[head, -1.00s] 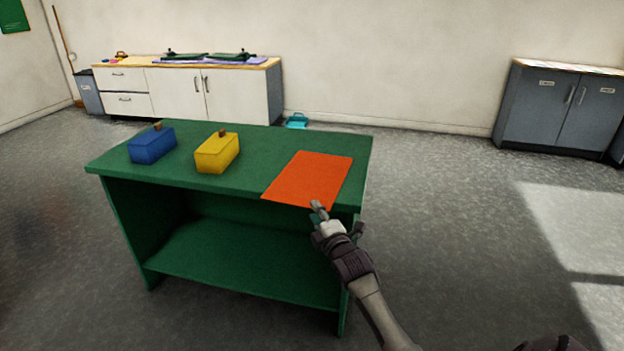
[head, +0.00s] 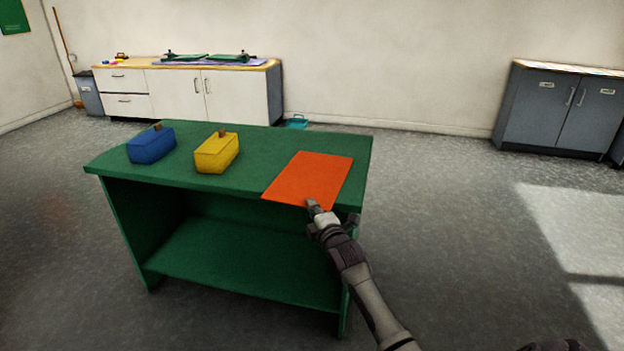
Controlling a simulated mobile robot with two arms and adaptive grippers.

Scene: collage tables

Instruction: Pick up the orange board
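The orange board (head: 310,176) lies flat on the right end of the green table (head: 255,150), with its near edge at the table's front edge. My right gripper (head: 314,206) is at the near edge of the board and overlaps it in the picture. I cannot tell whether its fingers are around the board's edge or only in front of it, nor whether they are open or shut. My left gripper is not in view.
A blue box (head: 151,145) and a yellow box (head: 217,153) with handles stand on the table, left of the board. A white cabinet (head: 178,93) and a grey cabinet (head: 556,110) stand along the back wall. The floor right of the table is clear.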

